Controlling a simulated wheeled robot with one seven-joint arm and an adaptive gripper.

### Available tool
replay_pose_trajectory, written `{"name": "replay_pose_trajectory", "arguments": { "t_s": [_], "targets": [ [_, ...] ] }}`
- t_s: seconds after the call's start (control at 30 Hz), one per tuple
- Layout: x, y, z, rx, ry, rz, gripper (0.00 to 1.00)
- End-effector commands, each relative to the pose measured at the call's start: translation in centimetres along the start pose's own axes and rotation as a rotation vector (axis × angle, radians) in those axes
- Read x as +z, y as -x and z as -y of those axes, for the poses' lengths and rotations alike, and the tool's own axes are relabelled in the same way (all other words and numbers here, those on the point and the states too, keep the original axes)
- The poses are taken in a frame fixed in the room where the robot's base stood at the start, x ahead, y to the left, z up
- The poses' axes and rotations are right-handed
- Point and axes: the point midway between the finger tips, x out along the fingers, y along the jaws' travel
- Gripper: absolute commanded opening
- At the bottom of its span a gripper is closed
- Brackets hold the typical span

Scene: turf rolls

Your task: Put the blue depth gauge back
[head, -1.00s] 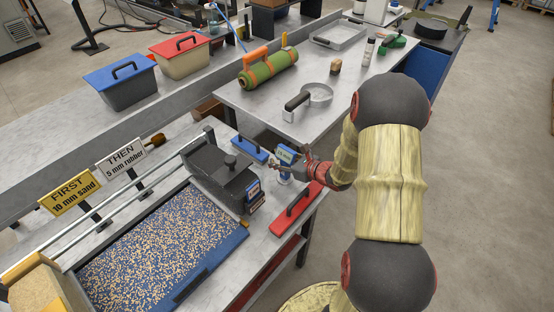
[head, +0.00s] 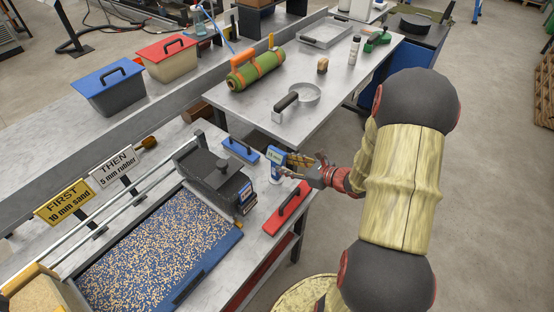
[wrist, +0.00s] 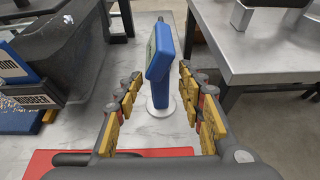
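The blue depth gauge (head: 275,156) stands upright near the bench's right end, between the blue-handled float and the red float. In the wrist view the gauge (wrist: 162,60) has a blue body, a display face turned left and a round pale foot (wrist: 160,107) that appears to rest on the bench top. My gripper (head: 296,167) is just right of it. In the wrist view my gripper (wrist: 160,82) is open, with yellow-padded fingers apart on either side of the gauge's line. I see gaps between the pads and the gauge; nothing is held.
A red float (head: 287,208) lies close in front, and a blue float (head: 240,150) behind. A dark box-like tool (head: 215,175) stands left, beside the granule-filled tray (head: 222,248). A second table (head: 255,105) holds a green roll (head: 256,70) and a round pan-like tool (head: 303,94).

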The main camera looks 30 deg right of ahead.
Motion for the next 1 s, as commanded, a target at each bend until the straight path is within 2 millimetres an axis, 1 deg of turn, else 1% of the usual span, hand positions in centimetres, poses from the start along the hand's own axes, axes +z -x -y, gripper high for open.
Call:
{"name": "replay_pose_trajectory", "arguments": {
  "t_s": [0.03, 0.1, 0.23, 1.0],
  "targets": [
    [0.1, 0.8, 0.1, -0.003, -0.001, 0.0, 0.39],
    [0.1, 1.4, 0.1, -0.002, 0.0, 0.0, 0.39],
    [0.0, 2.0, 0.0, 0.0, 0.001, 0.0, 0.39],
    [0.0, 2.1, 0.0, 0.0, 0.001, 0.0, 0.39]
  ]
}}
